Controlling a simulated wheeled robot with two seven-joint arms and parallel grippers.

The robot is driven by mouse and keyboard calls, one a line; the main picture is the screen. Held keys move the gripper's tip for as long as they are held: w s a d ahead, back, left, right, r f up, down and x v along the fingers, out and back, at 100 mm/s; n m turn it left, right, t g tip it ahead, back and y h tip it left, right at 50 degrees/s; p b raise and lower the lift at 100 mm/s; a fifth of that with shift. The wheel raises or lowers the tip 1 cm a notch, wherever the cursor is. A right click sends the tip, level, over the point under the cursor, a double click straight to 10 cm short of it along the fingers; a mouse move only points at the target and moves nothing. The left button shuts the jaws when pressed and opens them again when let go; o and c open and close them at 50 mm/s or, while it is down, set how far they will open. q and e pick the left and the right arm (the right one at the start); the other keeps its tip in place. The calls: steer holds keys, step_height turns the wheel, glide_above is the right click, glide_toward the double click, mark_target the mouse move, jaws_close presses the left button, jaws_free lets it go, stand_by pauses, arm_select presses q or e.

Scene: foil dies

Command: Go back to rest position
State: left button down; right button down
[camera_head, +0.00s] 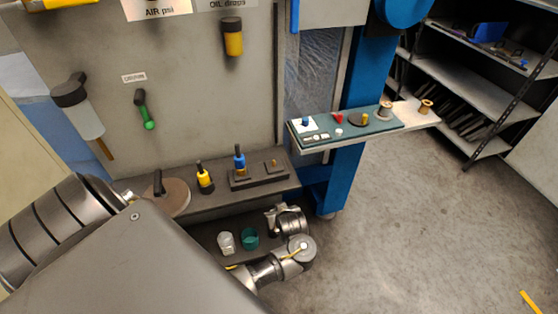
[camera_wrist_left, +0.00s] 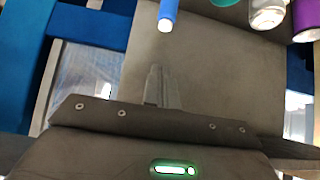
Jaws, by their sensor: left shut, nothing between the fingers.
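My left gripper (camera_wrist_left: 156,76) shows in the left wrist view with its two fingers together and nothing between them. It points over a bare grey-brown surface (camera_wrist_left: 205,75), and its distance from that surface is unclear. In the head view my left arm comes in from the left and bends round at the lower middle. Its wrist end is by the lower shelf of the wall bench, where the fingers are too small to make out. My right gripper is not in view.
A bench (camera_head: 222,192) holds several tools, with a clear cup (camera_head: 226,242) and teal cup (camera_head: 250,239) below, close to my arm. A side shelf (camera_head: 415,117) carries small parts. Racks (camera_head: 470,85) stand at right. The floor (camera_head: 410,240) at lower right is mostly clear.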

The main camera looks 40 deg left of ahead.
arm_select(q)
steer(key=shift+v, duration=0.75)
